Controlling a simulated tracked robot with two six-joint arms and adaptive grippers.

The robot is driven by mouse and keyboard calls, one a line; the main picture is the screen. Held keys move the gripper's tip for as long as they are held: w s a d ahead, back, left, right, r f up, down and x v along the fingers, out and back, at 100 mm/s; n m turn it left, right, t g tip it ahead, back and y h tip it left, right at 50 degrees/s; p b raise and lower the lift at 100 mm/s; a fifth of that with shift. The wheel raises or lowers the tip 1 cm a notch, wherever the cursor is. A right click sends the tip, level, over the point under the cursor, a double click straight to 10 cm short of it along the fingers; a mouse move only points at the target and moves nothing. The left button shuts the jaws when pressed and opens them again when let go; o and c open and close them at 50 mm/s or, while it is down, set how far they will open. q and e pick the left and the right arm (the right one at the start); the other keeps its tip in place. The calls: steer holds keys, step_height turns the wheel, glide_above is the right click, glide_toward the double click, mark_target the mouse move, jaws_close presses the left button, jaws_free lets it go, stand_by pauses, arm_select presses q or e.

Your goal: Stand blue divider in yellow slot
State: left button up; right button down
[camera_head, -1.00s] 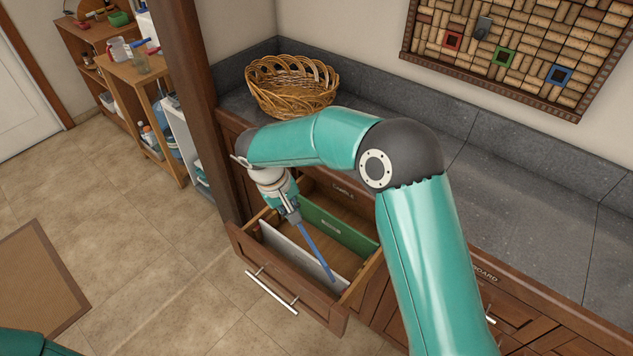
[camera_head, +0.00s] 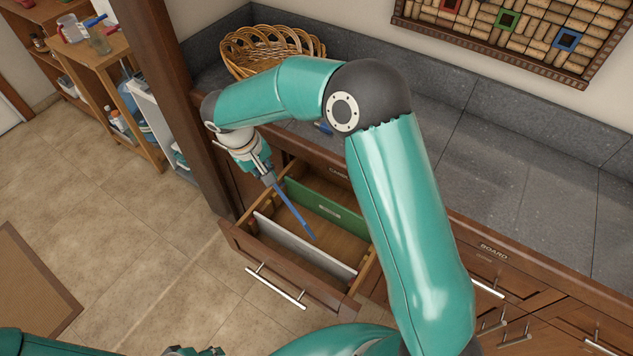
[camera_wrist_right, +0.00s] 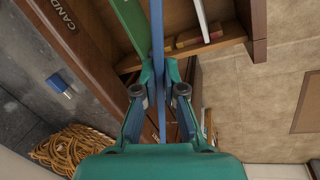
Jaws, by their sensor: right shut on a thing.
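My right gripper (camera_head: 270,180) is shut on one end of a thin blue divider (camera_head: 297,214) above an open drawer (camera_head: 246,240). In the right wrist view the blue divider (camera_wrist_right: 158,45) runs between the fingers (camera_wrist_right: 159,92). It appears tilted in the head view, between a white divider (camera_head: 305,251) and a green divider (camera_head: 330,210) standing in the drawer. Whether its lower edge touches the drawer floor is unclear. I cannot make out a yellow slot. Part of what seems to be my left gripper (camera_head: 195,351) shows at the bottom edge, mostly cut off.
A wicker basket (camera_head: 268,50) stands on the grey counter (camera_head: 500,190) behind. A small blue object (camera_wrist_right: 57,84) lies on the counter near the drawer. A wooden post (camera_head: 165,90) rises left of the drawer. Floor (camera_head: 120,220) in front is clear.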

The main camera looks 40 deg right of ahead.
steer(key=shift+d, duration=0.1)
steer(key=shift+s+d+b, duration=0.2)
steer(key=shift+d+b, duration=0.1)
steer(key=shift+b, duration=0.05)
steer(key=s+d+n+y+b, duration=0.2)
steer(key=s+d+n+b, duration=0.2)
steer(key=s, duration=0.5)
steer(key=d+b, duration=0.2)
steer(key=shift+d+n+y, duration=0.3)
steer(key=shift+d+y, duration=0.1)
steer(key=shift+f+b, duration=2.5)
steer(key=shift+f, duration=0.45)
step_height(320, 180, down, 10)
steer(key=b, duration=0.7)
steer(key=shift+r+b, duration=0.2)
steer(key=shift+b, duration=0.1)
stand_by(1.2)
